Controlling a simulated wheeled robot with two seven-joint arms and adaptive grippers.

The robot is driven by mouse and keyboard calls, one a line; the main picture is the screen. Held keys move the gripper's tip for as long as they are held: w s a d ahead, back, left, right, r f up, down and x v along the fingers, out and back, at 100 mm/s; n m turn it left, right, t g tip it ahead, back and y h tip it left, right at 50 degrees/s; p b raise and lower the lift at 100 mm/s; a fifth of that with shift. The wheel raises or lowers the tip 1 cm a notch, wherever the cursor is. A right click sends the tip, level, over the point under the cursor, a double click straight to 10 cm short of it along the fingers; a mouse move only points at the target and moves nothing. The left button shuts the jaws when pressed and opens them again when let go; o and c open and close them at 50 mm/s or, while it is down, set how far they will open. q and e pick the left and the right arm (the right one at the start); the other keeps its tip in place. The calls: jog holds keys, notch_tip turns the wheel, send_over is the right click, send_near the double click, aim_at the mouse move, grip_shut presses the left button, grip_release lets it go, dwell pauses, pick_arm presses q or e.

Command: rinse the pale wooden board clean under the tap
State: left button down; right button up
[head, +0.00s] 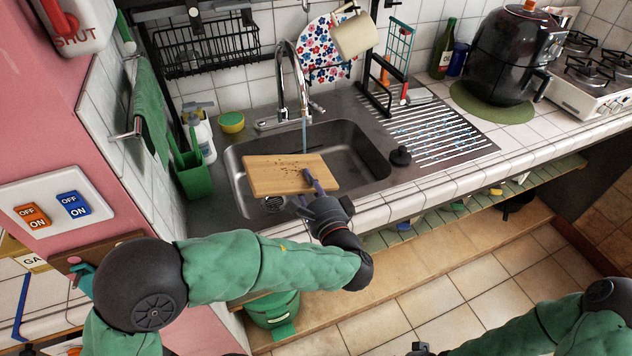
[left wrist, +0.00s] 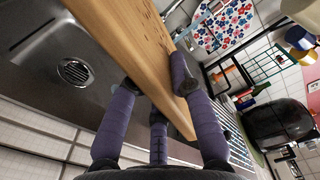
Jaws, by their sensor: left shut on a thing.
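The pale wooden board (head: 268,178) is held over the sink (head: 355,160), roughly flat, with dark specks on its top face. My left gripper (head: 309,188) is shut on its near right edge. In the left wrist view the board (left wrist: 128,50) runs between my purple fingers (left wrist: 157,88), and some specks show on it. The chrome tap (head: 292,85) is running. Its thin water stream (head: 304,136) comes down at the board's back edge; I cannot tell whether it strikes the board. A dark piece at the bottom edge may be my right gripper (head: 420,348), mostly cut off.
A black plug (head: 401,156) sits on the sink's right rim beside the wet ribbed drainer (head: 425,130). A yellow-green sponge (head: 231,122), a spray bottle (head: 200,135) and a green caddy (head: 192,170) stand left of the sink. A wire rack (head: 210,50) hangs behind.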

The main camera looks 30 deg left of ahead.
aim_at(315, 156)
pick_arm(q)
jog(key=shift+w+a+f+b, duration=0.2)
jog(key=shift+w+a, duration=0.1)
jog(key=shift+w, duration=0.55)
jog(key=shift+w+a+f+b, duration=0.1)
jog(key=shift+w+a+b, duration=0.15)
jog(key=shift+w, duration=0.55)
jog(key=shift+w+a+f+b, duration=0.1)
jog(key=shift+w+a+b, duration=0.15)
jog(key=shift+w, duration=0.6)
jog(key=shift+w+a+f+b, duration=0.15)
jog(key=shift+w+a, duration=0.15)
jog(key=shift+w, duration=0.6)
jog(key=shift+w+a+f+b, duration=0.1)
jog(key=shift+w+a, duration=0.25)
jog(key=shift+w, duration=0.5)
jog(key=shift+w+a+f+b, duration=0.15)
jog(key=shift+w+a, duration=0.15)
jog(key=shift+w, duration=0.6)
jog(key=shift+w+a+f+b, duration=0.15)
jog(key=shift+w+a, duration=0.1)
jog(key=shift+w, duration=0.55)
jog(key=shift+w+a+f+b, duration=0.15)
jog(key=shift+w+a, duration=0.1)
jog(key=shift+w, duration=0.5)
jog(key=shift+w+a+b, duration=0.15)
jog(key=shift+w+a, duration=0.1)
jog(key=shift+w, duration=0.55)
